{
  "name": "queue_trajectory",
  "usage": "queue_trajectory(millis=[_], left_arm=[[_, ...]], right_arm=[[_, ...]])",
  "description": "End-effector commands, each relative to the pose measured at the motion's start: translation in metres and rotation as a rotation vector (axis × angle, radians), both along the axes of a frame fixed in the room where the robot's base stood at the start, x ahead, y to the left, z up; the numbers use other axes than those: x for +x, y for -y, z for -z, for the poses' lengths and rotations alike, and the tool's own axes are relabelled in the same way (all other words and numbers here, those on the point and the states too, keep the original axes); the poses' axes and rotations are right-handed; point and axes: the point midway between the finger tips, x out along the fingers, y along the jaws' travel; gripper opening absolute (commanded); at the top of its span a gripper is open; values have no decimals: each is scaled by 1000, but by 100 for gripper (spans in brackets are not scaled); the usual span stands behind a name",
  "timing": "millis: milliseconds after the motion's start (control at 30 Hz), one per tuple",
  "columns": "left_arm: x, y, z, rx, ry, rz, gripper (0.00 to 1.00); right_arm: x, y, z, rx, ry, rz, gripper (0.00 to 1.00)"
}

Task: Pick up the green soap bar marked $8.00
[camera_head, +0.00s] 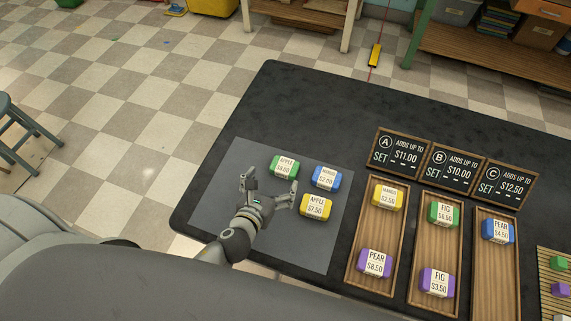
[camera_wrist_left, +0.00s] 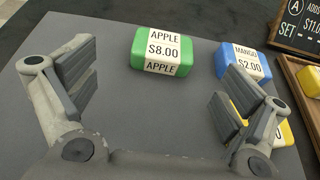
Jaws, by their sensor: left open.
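The green soap bar (camera_head: 284,167) has a white label reading APPLE $8.00 and lies on the grey mat (camera_head: 240,155). In the left wrist view the green bar (camera_wrist_left: 163,50) lies ahead of the fingers, between their lines and apart from both. My left gripper (camera_head: 270,186) is open and empty, over the mat on the near side of the green bar. It also shows in the left wrist view (camera_wrist_left: 150,85) with its two fingers spread wide. My right gripper is not in view.
A blue MANGO $2.00 bar (camera_head: 327,178) and a yellow APPLE $7.50 bar (camera_head: 316,206) lie right of the green bar; the yellow one is close to my right-hand finger. Wooden trays (camera_head: 377,233) with soaps and price signs (camera_head: 398,150) stand further right. The mat's left part is clear.

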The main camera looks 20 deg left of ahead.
Motion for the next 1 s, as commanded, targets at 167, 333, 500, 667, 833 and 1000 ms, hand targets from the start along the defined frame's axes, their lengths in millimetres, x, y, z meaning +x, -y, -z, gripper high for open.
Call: queue_trajectory(millis=[167,333,500,667,833,1000], left_arm=[[17,1,7,-2,0,-2,96],[29,3,10,-3,0,-4,96],[52,9,18,-6,0,-5,96],[65,9,25,-4,-1,-5,96],[68,9,26,-4,-1,-3,96],[67,9,26,-4,-1,-4,89]], right_arm=[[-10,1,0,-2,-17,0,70],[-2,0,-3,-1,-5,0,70],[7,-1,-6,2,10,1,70],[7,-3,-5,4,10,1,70],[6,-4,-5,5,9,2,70],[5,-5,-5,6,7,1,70]])
